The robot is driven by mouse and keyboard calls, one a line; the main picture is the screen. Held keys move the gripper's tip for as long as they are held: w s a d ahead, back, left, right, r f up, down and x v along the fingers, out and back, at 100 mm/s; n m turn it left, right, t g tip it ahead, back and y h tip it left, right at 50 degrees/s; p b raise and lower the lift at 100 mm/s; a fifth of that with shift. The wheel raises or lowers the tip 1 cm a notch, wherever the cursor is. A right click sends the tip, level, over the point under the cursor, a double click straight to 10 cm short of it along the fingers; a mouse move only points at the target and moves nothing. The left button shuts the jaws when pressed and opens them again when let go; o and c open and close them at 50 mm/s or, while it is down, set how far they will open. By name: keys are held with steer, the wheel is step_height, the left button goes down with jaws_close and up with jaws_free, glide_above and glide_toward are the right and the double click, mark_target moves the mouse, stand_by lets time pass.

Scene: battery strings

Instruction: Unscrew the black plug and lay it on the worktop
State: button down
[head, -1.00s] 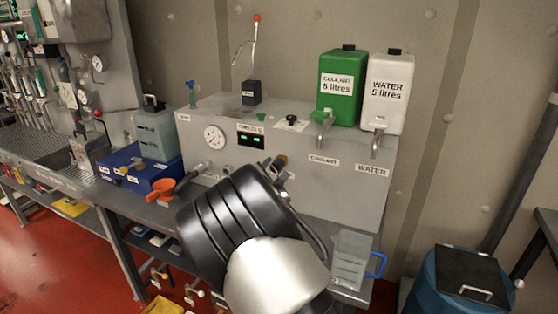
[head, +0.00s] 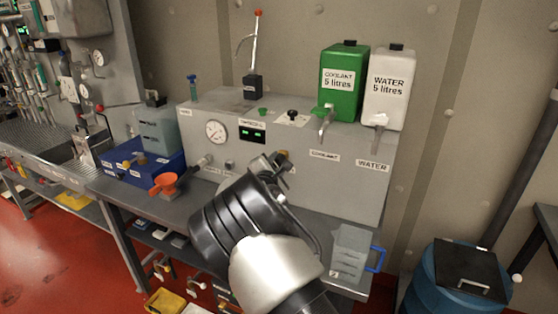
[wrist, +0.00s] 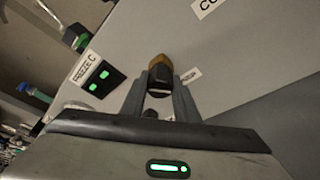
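A brass-coloured fitting with a dark end (wrist: 160,77) projects from the grey unit's front face. In the head view it shows as a small brass spot (head: 283,156) just beyond my gripper (head: 274,161). In the wrist view my gripper's two fingers (wrist: 160,86) stand apart, either side of the fitting; I cannot tell whether they touch it. A small dark round part (wrist: 150,113) shows lower between the fingers, partly hidden. A black knob (head: 292,115) stands on a white label on the unit's top. The worktop (head: 185,207) runs below the unit, partly hidden by my arm.
A clear jug with a blue handle (head: 350,248) is at the right. Green coolant (head: 343,77) and white water (head: 387,91) containers stand above. Some worktop left of my arm is clear.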

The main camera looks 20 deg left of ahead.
steer(key=shift+r+p, duration=0.15)
steer(key=shift+p, duration=0.3)
steer(key=shift+n+h+p, duration=0.5)
steer(key=shift+n+p, duration=0.9)
steer(key=shift+p, duration=1.5)
steer(key=shift+n+g+h, duration=0.4)
steer(key=shift+n, duration=0.4)
steer(key=shift+s+a+f, duration=0.1)
steer(key=shift+s+f, duration=0.2)
steer(key=shift+s, duration=0.05)
steer(key=shift+s+a+b, duration=0.1)
steer(key=shift+s+b, duration=0.4)
steer(key=shift+s, duration=0.55)
steer(key=shift+r, duration=0.1)
steer(key=shift+s, duration=0.3)
steer(key=shift+r, duration=0.1)
